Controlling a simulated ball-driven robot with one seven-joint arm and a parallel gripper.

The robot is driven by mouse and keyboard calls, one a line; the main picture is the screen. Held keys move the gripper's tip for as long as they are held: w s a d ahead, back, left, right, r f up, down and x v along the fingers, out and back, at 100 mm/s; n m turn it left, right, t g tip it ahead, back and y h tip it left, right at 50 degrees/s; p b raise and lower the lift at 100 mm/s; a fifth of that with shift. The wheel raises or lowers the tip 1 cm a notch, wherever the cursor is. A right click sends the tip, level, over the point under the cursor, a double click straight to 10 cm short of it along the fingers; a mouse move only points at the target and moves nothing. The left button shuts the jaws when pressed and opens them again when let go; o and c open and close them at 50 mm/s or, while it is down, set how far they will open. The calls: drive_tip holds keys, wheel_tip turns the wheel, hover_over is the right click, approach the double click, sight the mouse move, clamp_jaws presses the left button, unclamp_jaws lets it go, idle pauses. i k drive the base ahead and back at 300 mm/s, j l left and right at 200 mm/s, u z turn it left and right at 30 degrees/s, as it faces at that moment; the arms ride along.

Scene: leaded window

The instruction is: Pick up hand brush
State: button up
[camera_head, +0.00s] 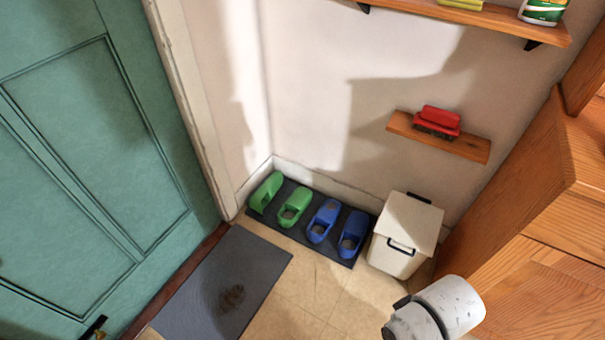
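A red hand brush (437,119) with dark bristles underneath lies on a small wooden wall shelf (464,147), right of the picture's middle. A white, rounded part of my arm shows at the bottom right, below and apart from the shelf. My gripper's fingers do not show in this view.
A white lidded bin (404,232) stands below the shelf. Green and blue clogs sit on a dark mat (335,256) along the wall. A wooden cabinet (530,240) fills the right side. A higher shelf (480,18) holds a bottle (543,11). A teal door (90,150) is at left.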

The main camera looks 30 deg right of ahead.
sight(437, 120)
drive_tip(key=i+l, duration=0.1)
drive_tip(key=i, duration=0.45)
drive_tip(key=i+l+z, duration=0.15)
drive_tip(key=i, duration=0.45)
